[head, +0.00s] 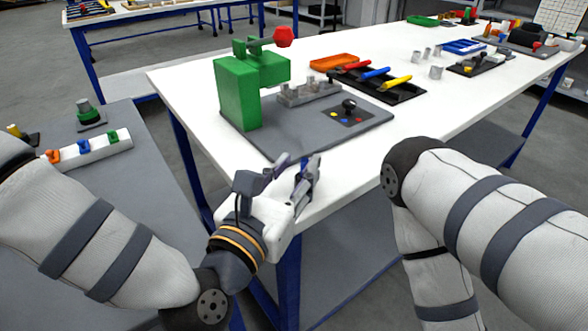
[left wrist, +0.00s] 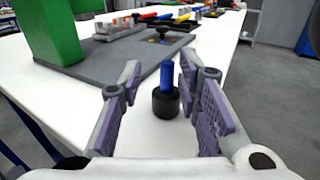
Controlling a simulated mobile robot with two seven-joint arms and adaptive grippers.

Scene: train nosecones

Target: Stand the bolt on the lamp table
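A bolt-like piece with a blue shaft and a black round head (left wrist: 166,100) stands upright, head down, on the white table top (left wrist: 145,140) near its corner in the left wrist view. My left gripper (head: 300,165) is over the near corner of the white table (head: 185,85). In the left wrist view its fingers (left wrist: 158,80) are spread apart, with the bolt showing in the gap and no clear contact. My right gripper is out of view; only the right arm shows. I cannot tell which table is the lamp table.
A green press-like block (head: 238,95) with a red knob stands on a grey board (head: 290,140) just beyond the left gripper. Beyond it are an orange tray (head: 334,62) and a black tray (head: 400,92) with coloured handles. A lower grey table (head: 95,190) with coloured switches stands at left.

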